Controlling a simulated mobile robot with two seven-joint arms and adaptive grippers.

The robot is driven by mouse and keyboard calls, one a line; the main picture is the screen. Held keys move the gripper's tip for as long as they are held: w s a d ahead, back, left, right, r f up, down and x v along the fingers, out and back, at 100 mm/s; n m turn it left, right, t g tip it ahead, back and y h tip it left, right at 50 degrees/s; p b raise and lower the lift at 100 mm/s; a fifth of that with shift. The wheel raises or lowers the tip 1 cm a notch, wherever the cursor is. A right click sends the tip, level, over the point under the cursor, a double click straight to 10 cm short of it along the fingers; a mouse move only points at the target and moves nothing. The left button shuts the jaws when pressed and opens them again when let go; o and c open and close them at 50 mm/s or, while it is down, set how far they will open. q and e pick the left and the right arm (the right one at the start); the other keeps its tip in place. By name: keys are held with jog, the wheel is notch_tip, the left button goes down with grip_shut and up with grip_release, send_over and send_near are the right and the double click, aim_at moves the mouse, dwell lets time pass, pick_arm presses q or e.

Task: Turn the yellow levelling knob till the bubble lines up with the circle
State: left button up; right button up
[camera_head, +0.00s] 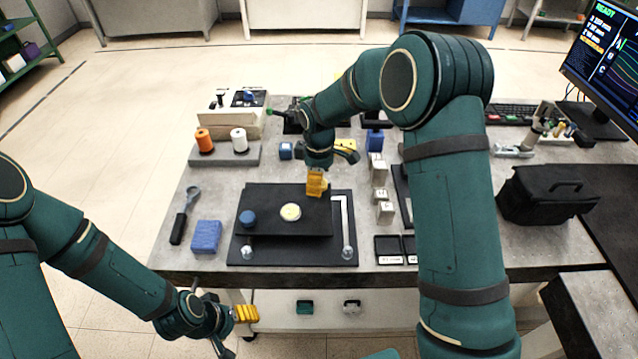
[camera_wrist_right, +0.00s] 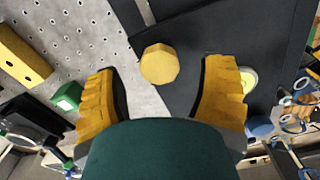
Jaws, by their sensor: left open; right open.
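The yellow levelling knob (camera_wrist_right: 159,63) shows in the right wrist view at the edge of a black tilt plate (camera_head: 272,189). My right gripper (camera_head: 316,184) is open above the plate's far right corner and hides the knob in the head view. In the wrist view its yellow fingers stand apart on either side of the knob, with gaps. A round pale-yellow bubble level (camera_head: 290,212) sits on the plate; it is partly behind a finger in the wrist view (camera_wrist_right: 249,80). The bubble is too small to tell. My left gripper (camera_head: 246,314) is open and empty below the table's front edge.
A blue knob (camera_head: 248,218) stands on the plate's left side. A blue block (camera_head: 206,236) and a dark-handled tool (camera_head: 184,214) lie left of it. White blocks (camera_head: 385,211) stand to the right. Orange (camera_head: 204,141) and white spools stand behind left.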

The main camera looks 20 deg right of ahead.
jog(key=shift+f, duration=0.65)
jog(key=c, duration=1.2)
jog(key=shift+m, duration=0.3)
